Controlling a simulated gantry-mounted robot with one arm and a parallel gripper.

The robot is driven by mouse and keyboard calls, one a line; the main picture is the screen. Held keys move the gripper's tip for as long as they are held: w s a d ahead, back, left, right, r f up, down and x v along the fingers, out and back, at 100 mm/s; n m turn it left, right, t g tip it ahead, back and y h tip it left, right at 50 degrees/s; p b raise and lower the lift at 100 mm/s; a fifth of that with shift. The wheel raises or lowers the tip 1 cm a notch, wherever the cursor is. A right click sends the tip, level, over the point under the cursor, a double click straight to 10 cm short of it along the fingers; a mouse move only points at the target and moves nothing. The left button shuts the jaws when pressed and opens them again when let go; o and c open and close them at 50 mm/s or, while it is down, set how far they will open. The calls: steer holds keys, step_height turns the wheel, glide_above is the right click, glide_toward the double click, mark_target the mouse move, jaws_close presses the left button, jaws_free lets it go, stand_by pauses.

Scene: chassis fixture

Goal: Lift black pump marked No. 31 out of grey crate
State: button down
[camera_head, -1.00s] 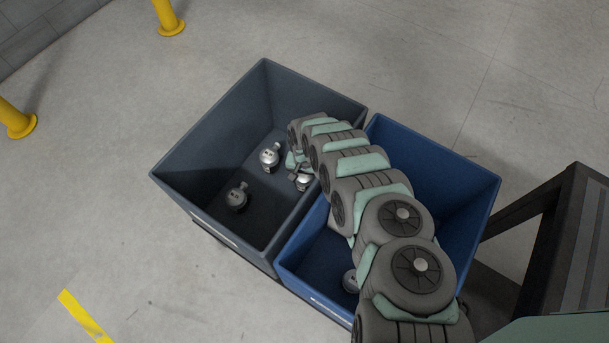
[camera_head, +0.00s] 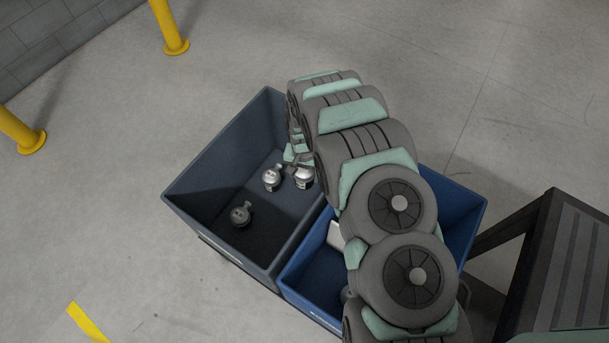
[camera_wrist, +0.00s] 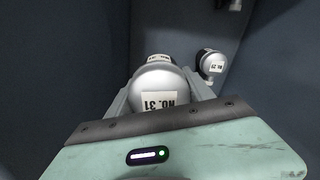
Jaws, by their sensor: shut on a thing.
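The pump marked No. 31 (camera_wrist: 160,82) looks silver rather than black in the wrist view, its white label upside down. My gripper (camera_wrist: 160,76) is shut on it, one finger on each side. In the head view the same silver pump (camera_head: 304,177) hangs under my gripper at the right side of the grey crate (camera_head: 197,206). It is still within the crate's outline; its clearance from the floor is unclear. My arm hides the crate's right back corner.
Another silver pump (camera_head: 272,178) stands just left of the held one, and a darker pump (camera_head: 241,214) sits nearer the front. The blue crate (camera_head: 452,207) adjoins on the right, with a white object (camera_head: 335,236) partly hidden by my arm. Yellow posts (camera_head: 171,28) stand beyond.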

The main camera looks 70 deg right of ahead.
step_height(320, 180, up, 20)
steer(key=p, duration=2)
steer(key=shift+p, duration=0.3)
